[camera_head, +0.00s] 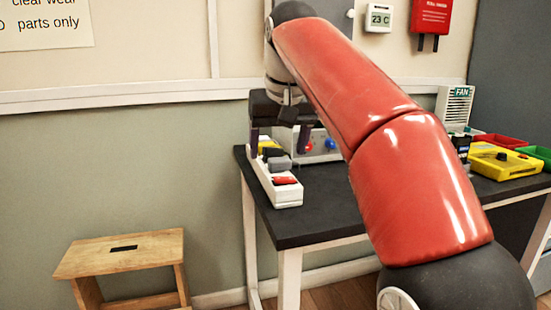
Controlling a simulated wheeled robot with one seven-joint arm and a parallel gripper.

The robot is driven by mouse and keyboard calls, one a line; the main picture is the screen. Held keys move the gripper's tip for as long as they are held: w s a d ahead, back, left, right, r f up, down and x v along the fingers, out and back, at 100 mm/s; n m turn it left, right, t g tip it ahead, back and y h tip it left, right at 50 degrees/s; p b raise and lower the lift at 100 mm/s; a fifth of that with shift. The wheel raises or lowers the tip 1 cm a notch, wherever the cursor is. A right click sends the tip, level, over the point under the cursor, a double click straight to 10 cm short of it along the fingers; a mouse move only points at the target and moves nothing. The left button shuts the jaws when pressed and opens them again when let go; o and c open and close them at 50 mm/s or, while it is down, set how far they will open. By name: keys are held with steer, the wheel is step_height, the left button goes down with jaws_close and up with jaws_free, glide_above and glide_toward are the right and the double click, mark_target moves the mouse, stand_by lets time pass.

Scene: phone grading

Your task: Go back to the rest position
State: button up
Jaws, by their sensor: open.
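My gripper (279,150) hangs over the left end of the dark-topped table (320,218), at the far end of my red arm. Its dark fingers are apart and point down, one on each side of the far part of a white power strip (288,198). A grey and black plug-like piece (280,162) sits on the strip between the fingers, and I cannot tell whether they touch it. A red switch (286,181) is on the strip's near end. A yellow piece (267,147) shows behind, partly hidden.
A grey box (318,146) with red and blue knobs stands behind, partly covered by my arm. A wooden stool (122,252) stands left of the table.

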steer(key=s+d+f+m, duration=0.1)
steer(key=s+d+f, duration=0.4)
steer(key=s+f, duration=0.2)
steer(key=s+d+f+m+t, duration=0.1)
steer(key=s+d+f, duration=0.4)
steer(key=s+f, duration=0.3)
steer(key=s+d+f+h, duration=0.1)
steer(key=s+d+f, duration=0.3)
steer(key=s+f, duration=0.4)
step_height(320, 180, down, 4)
steer(key=shift+d+m, duration=0.4)
steer(key=shift+c, duration=0.4)
